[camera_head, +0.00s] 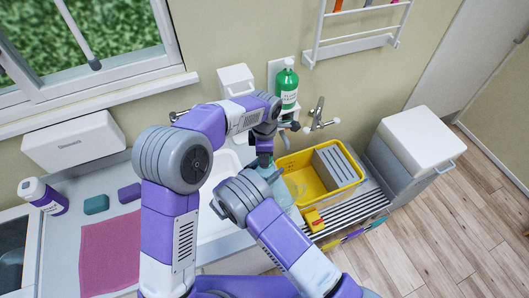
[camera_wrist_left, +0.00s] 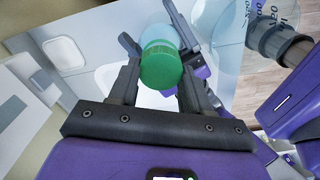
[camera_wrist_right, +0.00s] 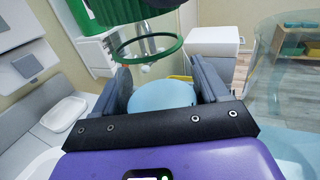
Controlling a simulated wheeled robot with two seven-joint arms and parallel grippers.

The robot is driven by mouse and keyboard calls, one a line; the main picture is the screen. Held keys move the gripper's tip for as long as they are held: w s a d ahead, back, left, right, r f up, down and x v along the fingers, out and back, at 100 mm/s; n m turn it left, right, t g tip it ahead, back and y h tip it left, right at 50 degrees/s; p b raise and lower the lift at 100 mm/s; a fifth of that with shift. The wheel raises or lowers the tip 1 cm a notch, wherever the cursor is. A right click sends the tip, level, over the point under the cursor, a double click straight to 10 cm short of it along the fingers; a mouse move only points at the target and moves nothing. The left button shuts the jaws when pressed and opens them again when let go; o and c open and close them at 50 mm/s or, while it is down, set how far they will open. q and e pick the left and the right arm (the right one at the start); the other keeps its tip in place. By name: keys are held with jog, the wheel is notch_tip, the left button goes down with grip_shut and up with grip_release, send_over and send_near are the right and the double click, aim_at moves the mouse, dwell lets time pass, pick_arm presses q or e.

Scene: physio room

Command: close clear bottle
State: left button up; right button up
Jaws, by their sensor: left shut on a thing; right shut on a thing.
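A green ribbed cap (camera_wrist_left: 160,66) sits between the fingers of my left gripper (camera_wrist_left: 153,82), which is shut on it. The clear bottle shows as a pale blue translucent shape (camera_head: 281,190) by the sink in the head view. My right gripper (camera_wrist_right: 160,90) is shut on the bottle; a pale blue disc (camera_wrist_right: 160,96) shows between its fingers. In the right wrist view a green ring lies above that disc, with the green cap (camera_wrist_right: 135,10) higher, at the top edge. The cap is over the bottle; I cannot tell whether they touch. My arms hide much of the grasp in the head view.
A green bottle (camera_head: 287,88) stands against the wall near the tap (camera_head: 318,114). A white bin (camera_head: 420,140) is farther right. A pink mat (camera_head: 110,252) lies left.

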pick_arm(q)
jog(key=shift+f, duration=0.55)
